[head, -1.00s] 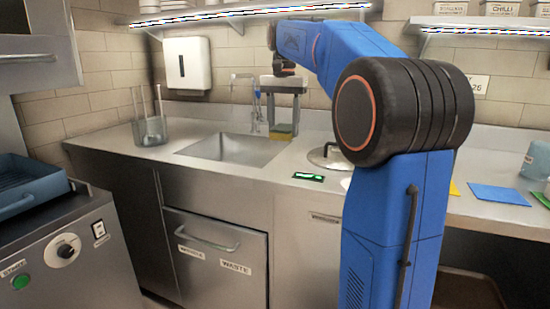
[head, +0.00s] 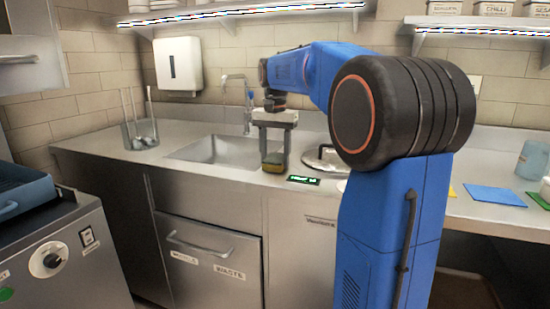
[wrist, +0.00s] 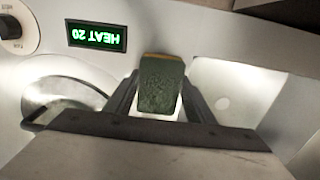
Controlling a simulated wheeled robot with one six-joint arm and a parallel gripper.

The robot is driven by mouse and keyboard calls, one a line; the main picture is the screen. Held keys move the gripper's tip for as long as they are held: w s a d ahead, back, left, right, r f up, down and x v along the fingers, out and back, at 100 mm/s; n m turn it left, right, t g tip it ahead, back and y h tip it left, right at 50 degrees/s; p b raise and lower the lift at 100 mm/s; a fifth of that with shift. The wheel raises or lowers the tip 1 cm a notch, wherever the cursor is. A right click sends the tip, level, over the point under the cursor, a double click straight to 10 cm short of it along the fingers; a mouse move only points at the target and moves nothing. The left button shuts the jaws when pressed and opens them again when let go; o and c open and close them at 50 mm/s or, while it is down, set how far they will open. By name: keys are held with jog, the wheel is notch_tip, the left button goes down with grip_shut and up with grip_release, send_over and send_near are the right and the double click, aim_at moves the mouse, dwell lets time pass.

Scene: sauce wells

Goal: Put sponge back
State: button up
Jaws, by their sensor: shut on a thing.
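My gripper (head: 274,150) is shut on the sponge (head: 273,163), a yellow block with a dark green side. It is held low over the counter strip between the sink (head: 215,150) and the round metal lid. In the wrist view the sponge (wrist: 161,86) sits between both fingers (wrist: 160,97), its green face towards the camera. I cannot tell whether its underside touches the counter.
A round metal lid (head: 322,158) lies right of my gripper. A lit display reading HEAT 20 (wrist: 97,36) is at the counter front. A clear container with utensils (head: 140,137) stands left of the sink. A blue mat (head: 494,195) lies at right.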

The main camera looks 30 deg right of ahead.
aim_at(275, 158)
jog(key=shift+f, duration=0.15)
jog(key=o, duration=1)
notch_tip(275, 158, up, 12)
jog(key=s+a+f+n+t, duration=0.1)
jog(key=s+a+f+n, duration=0.2)
jog(key=s+a+f, duration=0.3)
jog(key=s+a+f+n+t, duration=0.15)
jog(key=s+a+f, duration=0.3)
jog(key=s, duration=0.45)
jog(key=s+a+f+n+t, duration=0.1)
jog(key=s+a+f+n, duration=0.1)
jog(key=s+f, duration=0.5)
jog(key=s+a+f+n+t, duration=0.1)
jog(key=s+a+f+n, duration=0.1)
jog(key=s+f+n, duration=0.2)
jog(key=s+f, duration=0.3)
jog(key=f, duration=0.5)
jog(key=shift+s+a+f, duration=0.25)
jog(key=shift+s+a, duration=0.1)
jog(key=shift+s, duration=0.05)
